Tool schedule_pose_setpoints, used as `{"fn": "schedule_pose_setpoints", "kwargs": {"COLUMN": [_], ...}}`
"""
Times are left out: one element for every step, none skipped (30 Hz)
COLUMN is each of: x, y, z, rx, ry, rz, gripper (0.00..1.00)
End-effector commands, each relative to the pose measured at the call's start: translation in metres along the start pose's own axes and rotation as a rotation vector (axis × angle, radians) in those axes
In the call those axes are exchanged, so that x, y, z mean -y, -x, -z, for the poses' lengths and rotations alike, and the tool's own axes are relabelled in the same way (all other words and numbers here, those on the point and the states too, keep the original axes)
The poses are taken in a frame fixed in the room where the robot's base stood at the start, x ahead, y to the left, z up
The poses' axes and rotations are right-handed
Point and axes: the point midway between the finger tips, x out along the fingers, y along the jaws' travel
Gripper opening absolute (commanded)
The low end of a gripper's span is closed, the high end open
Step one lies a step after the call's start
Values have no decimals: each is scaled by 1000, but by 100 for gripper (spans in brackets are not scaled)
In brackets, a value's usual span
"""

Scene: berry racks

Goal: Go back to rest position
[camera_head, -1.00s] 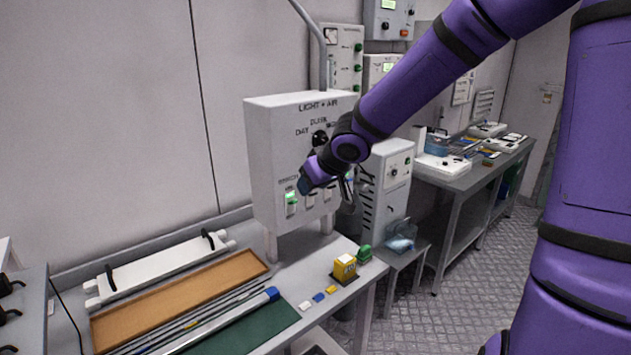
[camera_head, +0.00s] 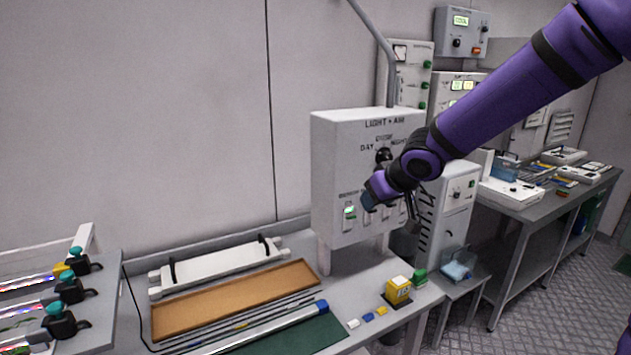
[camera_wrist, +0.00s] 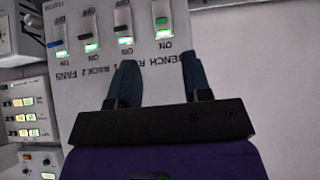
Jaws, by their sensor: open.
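My gripper (camera_head: 372,194) is at the end of my purple arm, in front of the white "LIGHT + AIR" control box (camera_head: 336,131). In the wrist view my gripper (camera_wrist: 162,75) has its two dark fingers apart, with nothing between them. The box's panel (camera_wrist: 107,68) fills much of that view, with a row of switches and green lights, among them a green switch (camera_wrist: 162,21) and a blue one (camera_wrist: 57,42). The fingers sit below the switch row in that picture; I cannot tell whether they touch the panel. In the head view my arm hides part of the box.
A workbench below holds a brown tray (camera_head: 235,300), a white bar with handles (camera_head: 215,266), a green mat (camera_head: 300,338), and a yellow block (camera_head: 398,291). A rack with black clamps (camera_head: 70,290) stands at the left.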

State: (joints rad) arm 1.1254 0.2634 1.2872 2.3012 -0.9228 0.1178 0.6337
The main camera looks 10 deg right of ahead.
Motion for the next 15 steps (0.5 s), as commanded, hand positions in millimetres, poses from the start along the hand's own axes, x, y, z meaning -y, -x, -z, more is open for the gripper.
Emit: {"fn": "schedule_pose_setpoints", "kwargs": {"x": [1, 1, 0, 1, 0, -1, -1, -2, -3, -4, -5, -6, -7, -7, -7], "y": [0, 0, 1, 2, 3, 6, 9, 13, 19, 24, 30, 39, 46, 53, 64], "z": [-2, -4, -7, -10, -14, -18, -22, -26, -31, -35, -38, -42, -45, -48, -52], "rx": [8, 17, 33, 47, 64, 88, 108, 127, 152, 170, 186, 206, 219, 230, 245], "ry": [5, 9, 15, 20, 25, 34, 38, 45, 50, 53, 53, 54, 53, 52, 47], "rz": [-9, -18, -37, -54, -74, -106, -133, -160, -198, -225, -251, -285, -309, -332, -360], "gripper": [45, 45, 45, 45, 45, 45, 45, 45, 45, 45, 45, 45, 45, 45, 45]}}
